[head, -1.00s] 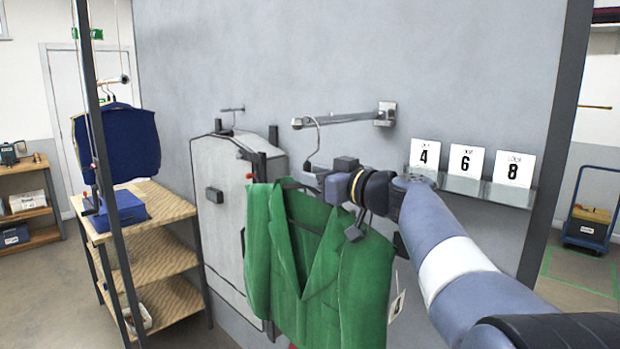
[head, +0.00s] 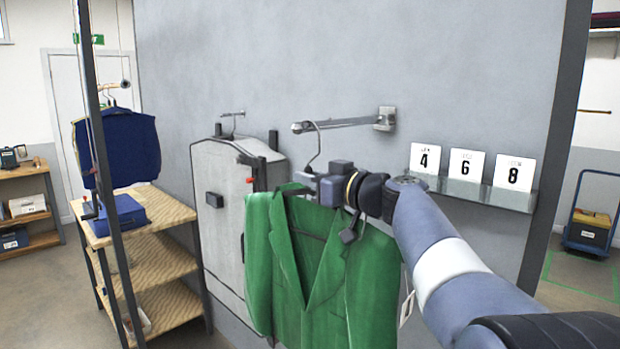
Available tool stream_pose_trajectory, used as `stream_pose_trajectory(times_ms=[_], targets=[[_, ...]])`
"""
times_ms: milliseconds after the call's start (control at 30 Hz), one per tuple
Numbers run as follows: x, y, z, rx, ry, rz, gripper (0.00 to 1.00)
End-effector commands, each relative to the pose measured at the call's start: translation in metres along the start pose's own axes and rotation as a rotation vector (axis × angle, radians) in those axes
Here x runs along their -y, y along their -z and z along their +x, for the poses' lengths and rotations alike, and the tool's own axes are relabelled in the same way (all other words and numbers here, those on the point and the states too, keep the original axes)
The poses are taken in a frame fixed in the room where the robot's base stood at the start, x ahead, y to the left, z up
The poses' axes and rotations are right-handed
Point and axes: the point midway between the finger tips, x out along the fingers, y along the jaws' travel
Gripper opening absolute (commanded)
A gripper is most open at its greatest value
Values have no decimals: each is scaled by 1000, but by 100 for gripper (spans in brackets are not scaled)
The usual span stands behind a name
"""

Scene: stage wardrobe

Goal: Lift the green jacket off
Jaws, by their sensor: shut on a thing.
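The green jacket (head: 290,262) hangs upright on a hanger below the wall rail (head: 345,123), at the middle of the head view. The hanger's wire hook (head: 319,142) rises from the collar to the rail's free end. I cannot tell whether the hook rests on the rail or is just clear of it. My gripper (head: 308,184) reaches in from the right and is shut on the hanger at its neck, just above the collar. My gripper and wrist partly hide the jacket's right shoulder. A pale tag (head: 406,308) hangs at the jacket's right side.
A grey garment bag (head: 222,215) hangs close on the left. Number cards (head: 467,170) stand on a small ledge (head: 490,193) at the right, near my arm. Further left are a dark upright post (head: 96,130), a wooden shelf unit (head: 160,262) and a blue vest (head: 118,148).

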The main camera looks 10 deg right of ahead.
Motion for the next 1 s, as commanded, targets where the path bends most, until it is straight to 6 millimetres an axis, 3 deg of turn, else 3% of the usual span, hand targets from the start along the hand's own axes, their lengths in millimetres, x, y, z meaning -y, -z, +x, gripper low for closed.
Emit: stream_pose_trajectory(times_ms=[467, 1000], targets=[[0, 3, 0, -2, -1, -1, 0], [0, 24, 0, -2, 0, 0, 0]])
